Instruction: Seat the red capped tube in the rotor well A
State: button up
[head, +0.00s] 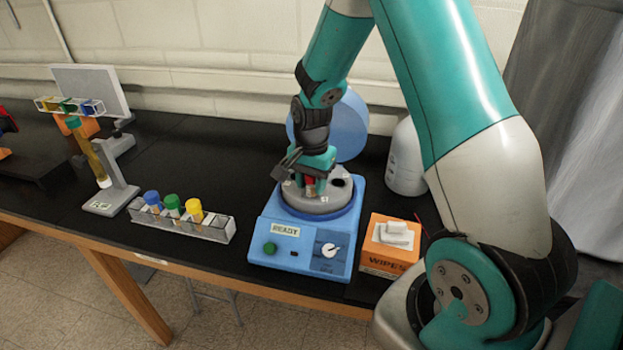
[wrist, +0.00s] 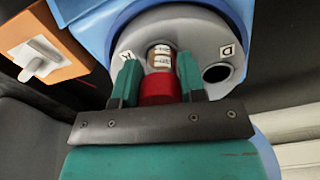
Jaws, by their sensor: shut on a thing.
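The red capped tube (wrist: 159,88) is between the two green fingers of my gripper (wrist: 158,82) in the wrist view. The fingers are shut on its red cap, and its labelled body points toward the grey rotor (wrist: 190,35). The cap also shows as a bit of red (head: 310,183) under my gripper (head: 314,172) in the head view, over the rotor (head: 318,206). A letter mark sits left of the tube; I cannot read it surely. The tube's lower end and the well under it are hidden, so I cannot tell how deep it sits.
An open dark well (wrist: 216,73) lies right of the tube. The rotor is in a blue centrifuge (head: 300,258) with its lid (head: 345,125) raised behind. A wipes box (head: 390,245) and a white bottle (head: 405,160) stand at right, a rack (head: 215,228) of capped tubes at left.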

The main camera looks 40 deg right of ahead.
jog(key=shift+f, duration=0.2)
jog(key=o, duration=0.9)
jog(key=shift+r, duration=0.45)
jog(key=r, duration=0.3)
jog(key=r+b, duration=0.1)
jog(key=r, duration=0.3)
jog(key=r+b, duration=0.1)
jog(key=r, duration=0.3)
jog(key=shift+a+r, duration=0.25)
jog(key=shift+a, duration=0.05)
jog(key=s+a+r+n+y, duration=0.1)
jog(key=s+a+r+n, duration=0.1)
jog(key=s+a+n, duration=0.3)
jog(key=s+a+r+n+y, duration=0.1)
jog(key=s+a+r+n, duration=0.15)
jog(key=a+n, duration=0.4)
jog(key=s+a+f+n+y+b, duration=0.1)
jog(key=s+a+n+b, duration=0.1)
jog(key=s+a+n, duration=0.2)
jog(key=s+a+f+n+y+b, duration=0.1)
jog(key=s+a+n, duration=0.3)
jog(key=s, duration=0.6)
jog(key=shift+s+a+f+n+b, duration=0.3)
jog(key=shift+a+f+b, duration=0.35)
jog(key=shift+a, duration=0.4)
